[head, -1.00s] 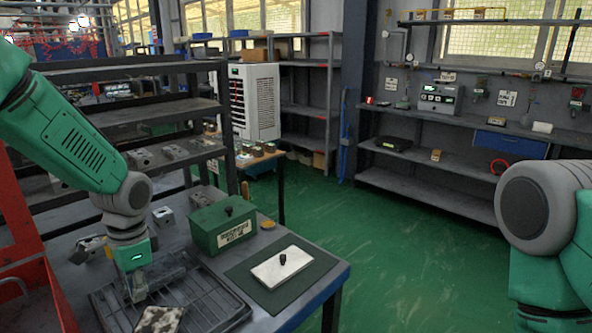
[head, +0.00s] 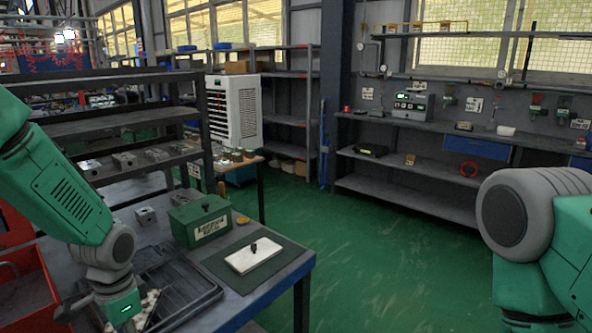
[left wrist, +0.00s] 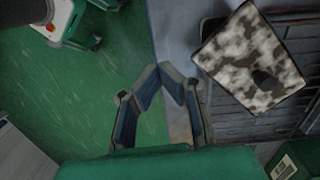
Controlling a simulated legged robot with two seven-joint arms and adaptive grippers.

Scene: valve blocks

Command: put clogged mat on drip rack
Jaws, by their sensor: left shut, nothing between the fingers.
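The clogged mat (left wrist: 232,62), a pale plate blotched dark with a black knob, lies askew over the slatted drip rack (left wrist: 294,17) in the left wrist view. One corner reaches the rack's table-side edge. In the head view the mat (head: 149,303) is partly hidden behind my left gripper, and the dark drip rack (head: 190,291) sits on the table. My left gripper (left wrist: 160,72) is shut and empty, beside the mat and apart from it, over the table's edge in the wrist view. My right arm shows at the right of the head view; its gripper is out of view.
A clean white plate with a black knob (head: 240,262) lies on a dark green sheet (head: 284,259). A labelled green box (head: 200,221) stands behind the rack. A red cart (head: 30,295) is at the left. Open green floor (head: 370,260) lies right of the table (head: 290,280).

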